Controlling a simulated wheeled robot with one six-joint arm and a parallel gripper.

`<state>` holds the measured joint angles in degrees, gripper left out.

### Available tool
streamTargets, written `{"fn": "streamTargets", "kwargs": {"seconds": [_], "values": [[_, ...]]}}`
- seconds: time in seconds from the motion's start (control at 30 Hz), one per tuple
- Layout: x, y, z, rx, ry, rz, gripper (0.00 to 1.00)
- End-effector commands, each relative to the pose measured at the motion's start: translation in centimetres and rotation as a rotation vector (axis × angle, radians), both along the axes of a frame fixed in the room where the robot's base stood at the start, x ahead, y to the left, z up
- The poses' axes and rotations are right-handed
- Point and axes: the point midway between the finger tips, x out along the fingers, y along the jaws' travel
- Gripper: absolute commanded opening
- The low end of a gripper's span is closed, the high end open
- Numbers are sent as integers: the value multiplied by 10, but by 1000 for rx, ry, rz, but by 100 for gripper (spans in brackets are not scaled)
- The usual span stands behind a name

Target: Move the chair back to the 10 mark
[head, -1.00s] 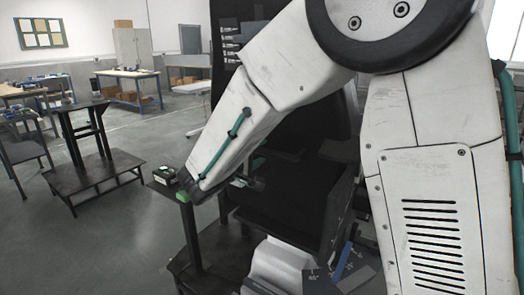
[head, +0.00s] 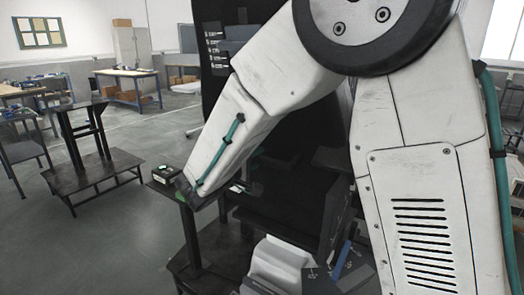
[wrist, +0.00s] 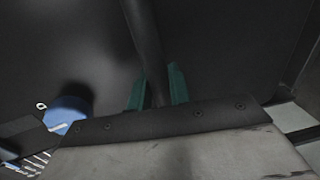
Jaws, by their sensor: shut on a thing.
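The chair is dark, with a tall black back (head: 206,75) behind my arm and a dark seat (head: 290,205) below. My gripper (wrist: 157,90) shows in the wrist view with teal fingers shut on either side of a slim dark bar (wrist: 145,35). Dark surfaces fill most of the picture behind the bar. In the head view my forearm hides most of the grip. A dark plate with small pale marks (head: 340,281) and a blue pointer-like strip (head: 345,255) is at the lower middle; I cannot read the 10 mark.
A dark stand on a low platform (head: 95,172) is farther left. Workbenches (head: 127,73) line the back. Floor between them is clear.

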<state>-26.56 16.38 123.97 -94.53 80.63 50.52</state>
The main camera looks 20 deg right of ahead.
Motion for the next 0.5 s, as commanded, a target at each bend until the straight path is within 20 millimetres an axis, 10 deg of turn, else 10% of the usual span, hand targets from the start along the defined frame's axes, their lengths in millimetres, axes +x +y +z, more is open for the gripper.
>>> {"fn": "streamTargets", "kwargs": {"seconds": [0.47, 0.5], "values": [[-15, 19, -17, 1, 3, 0, 0], [-15, 19, -17, 1, 3, -1, 25]]}}
